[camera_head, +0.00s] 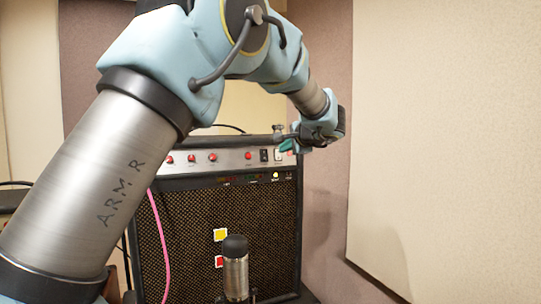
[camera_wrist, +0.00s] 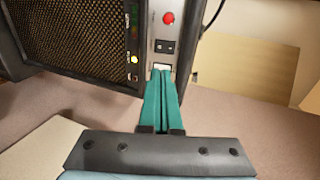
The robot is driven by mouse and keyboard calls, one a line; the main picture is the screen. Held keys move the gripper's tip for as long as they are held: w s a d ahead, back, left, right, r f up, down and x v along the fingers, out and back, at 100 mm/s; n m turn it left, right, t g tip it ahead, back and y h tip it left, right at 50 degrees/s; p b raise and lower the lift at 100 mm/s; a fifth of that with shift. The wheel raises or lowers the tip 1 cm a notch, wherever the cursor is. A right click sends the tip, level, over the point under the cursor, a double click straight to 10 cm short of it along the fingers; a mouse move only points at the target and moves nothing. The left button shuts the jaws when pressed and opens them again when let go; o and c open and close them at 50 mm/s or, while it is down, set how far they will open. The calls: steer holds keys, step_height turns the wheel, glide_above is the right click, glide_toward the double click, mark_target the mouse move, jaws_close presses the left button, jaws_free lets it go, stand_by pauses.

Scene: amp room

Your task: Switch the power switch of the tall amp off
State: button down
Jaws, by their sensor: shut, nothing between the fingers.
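The tall amp (camera_head: 215,220) is a dark cabinet with a woven grille and a silver control panel (camera_head: 230,158) along its top front. The panel carries red knobs, a black double switch (camera_head: 263,155) and a light-plated switch at the right end. In the wrist view the black double switch (camera_wrist: 164,46) sits beside a red part, and the light-plated switch (camera_wrist: 161,67) is right at my fingertips. My gripper (camera_head: 287,146) has its teal fingers together and empty. The tips (camera_wrist: 161,73) partly cover that switch; I cannot tell its position or whether they touch it.
A small lamp (camera_head: 276,175) on the amp's lower strip glows yellowish. A pink cable (camera_head: 158,240) hangs down the amp's left front. A wall panel (camera_head: 450,130) stands to the right. The space in front of the wall right of the amp looks clear.

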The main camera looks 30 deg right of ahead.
mark_target(265, 159)
steer(key=p+x, duration=0.6)
steer(key=x, duration=0.6)
steer(key=shift+w+r, duration=0.1)
steer(key=shift+w, duration=0.25)
steer(key=shift+w+d+f, duration=0.1)
steer(key=shift+w+f, duration=0.2)
steer(key=shift+w, duration=0.25)
